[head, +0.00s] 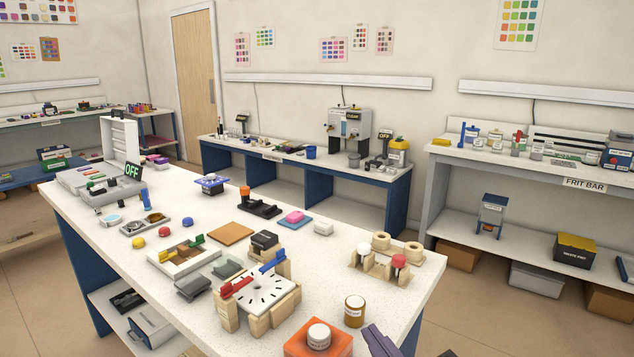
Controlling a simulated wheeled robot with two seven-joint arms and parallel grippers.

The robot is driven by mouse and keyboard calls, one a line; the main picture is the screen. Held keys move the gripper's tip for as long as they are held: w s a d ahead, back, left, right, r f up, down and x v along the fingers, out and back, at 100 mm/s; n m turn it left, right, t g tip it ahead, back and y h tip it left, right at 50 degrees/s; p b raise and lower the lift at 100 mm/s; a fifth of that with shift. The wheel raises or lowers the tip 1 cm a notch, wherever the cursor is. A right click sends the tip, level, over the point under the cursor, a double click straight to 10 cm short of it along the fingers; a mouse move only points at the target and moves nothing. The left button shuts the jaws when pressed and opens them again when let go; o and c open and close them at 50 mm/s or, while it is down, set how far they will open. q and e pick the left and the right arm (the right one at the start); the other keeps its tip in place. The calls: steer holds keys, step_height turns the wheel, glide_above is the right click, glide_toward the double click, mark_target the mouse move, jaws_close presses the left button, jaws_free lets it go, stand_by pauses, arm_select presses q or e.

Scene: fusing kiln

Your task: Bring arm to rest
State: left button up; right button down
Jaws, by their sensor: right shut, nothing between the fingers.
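My right gripper (380,341) shows only in part at the bottom edge of the head view, dark grey, beside the table's front right corner. It is shut with nothing held. Most of the right arm is out of the frame. My left gripper and left arm are not in view.
A shelf bench labelled FRIT BAR (585,185) stands at the right, with open floor between.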

steer(key=s+d+f+m+g+h, duration=0.2)
steer(key=s+d+f+g, duration=0.45)
steer(key=s+f, duration=0.55)
steer(key=s+d+f+m+g+h, duration=0.25)
steer(key=s+d+f+g, duration=0.35)
steer(key=s+f, duration=0.55)
steer(key=w+a+f+t+y, duration=0.1)
steer(key=a+f+t, duration=0.1)
steer(key=f, duration=0.3)
steer(key=w+a+f+t+y, duration=0.2)
steer(key=f+t, duration=0.2)
steer(key=f, duration=0.2)
steer(key=shift+f, duration=0.25)
